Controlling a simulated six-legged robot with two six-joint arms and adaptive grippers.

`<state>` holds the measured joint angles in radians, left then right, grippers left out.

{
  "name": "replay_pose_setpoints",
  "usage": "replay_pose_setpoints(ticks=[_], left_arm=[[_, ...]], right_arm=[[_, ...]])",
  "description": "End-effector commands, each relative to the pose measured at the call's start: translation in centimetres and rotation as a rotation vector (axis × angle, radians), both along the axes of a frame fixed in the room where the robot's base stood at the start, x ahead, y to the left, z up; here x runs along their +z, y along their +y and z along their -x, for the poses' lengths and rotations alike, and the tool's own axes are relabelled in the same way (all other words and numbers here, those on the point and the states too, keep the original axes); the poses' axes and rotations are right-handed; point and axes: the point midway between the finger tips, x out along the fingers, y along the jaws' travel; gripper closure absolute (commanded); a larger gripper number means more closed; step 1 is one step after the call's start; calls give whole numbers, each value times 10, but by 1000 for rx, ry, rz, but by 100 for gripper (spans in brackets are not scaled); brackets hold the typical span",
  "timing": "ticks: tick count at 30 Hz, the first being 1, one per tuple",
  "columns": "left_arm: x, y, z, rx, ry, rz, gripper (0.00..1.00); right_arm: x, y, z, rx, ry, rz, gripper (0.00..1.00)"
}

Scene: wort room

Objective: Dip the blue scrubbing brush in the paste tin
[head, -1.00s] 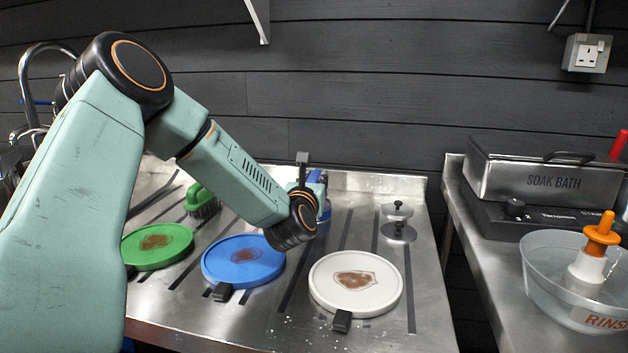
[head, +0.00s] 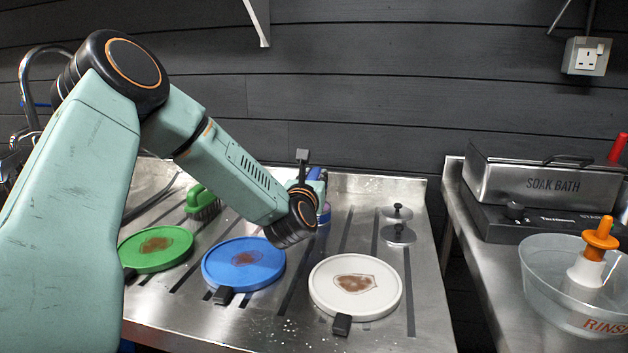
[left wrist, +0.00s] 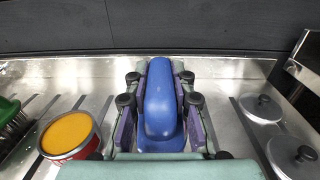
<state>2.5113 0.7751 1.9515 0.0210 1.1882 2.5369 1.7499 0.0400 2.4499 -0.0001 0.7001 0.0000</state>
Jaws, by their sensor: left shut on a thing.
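The blue scrubbing brush (left wrist: 160,100) is held between the purple-lined fingers of my left gripper (left wrist: 158,112), which is shut on its handle. Its bristles are hidden below the handle. In the head view a little of the blue brush (head: 316,177) shows behind my left wrist, near the back of the steel bench. The paste tin (left wrist: 68,136), red with orange-yellow paste and no lid on it, stands to the left of the gripper in the left wrist view, apart from the brush. My arm hides the tin in the head view. My right gripper is out of view.
A green brush (head: 203,201) stands at the bench's left. Green (head: 157,247), blue (head: 243,262) and white (head: 356,286) discs with brown stains lie in front. Two grey knobbed lids (head: 398,234) lie at right. The soak bath (head: 545,180) and rinse bowl (head: 560,285) stand on another bench.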

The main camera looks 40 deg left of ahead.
Motion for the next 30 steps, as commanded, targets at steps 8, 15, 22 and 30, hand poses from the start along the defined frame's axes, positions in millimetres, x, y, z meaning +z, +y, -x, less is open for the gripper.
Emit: replay_pose_setpoints(ticks=[8, 15, 22, 30], left_arm=[[22, 0, 0, 0, -4, 0, 100], [39, 0, 0, 0, -4, 0, 100], [55, 0, 0, 1, -4, 0, 100], [56, 0, 0, 0, -3, -1, 100]], right_arm=[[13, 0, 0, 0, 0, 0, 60], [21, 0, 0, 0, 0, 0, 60], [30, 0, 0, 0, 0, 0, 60], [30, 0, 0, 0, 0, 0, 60]])
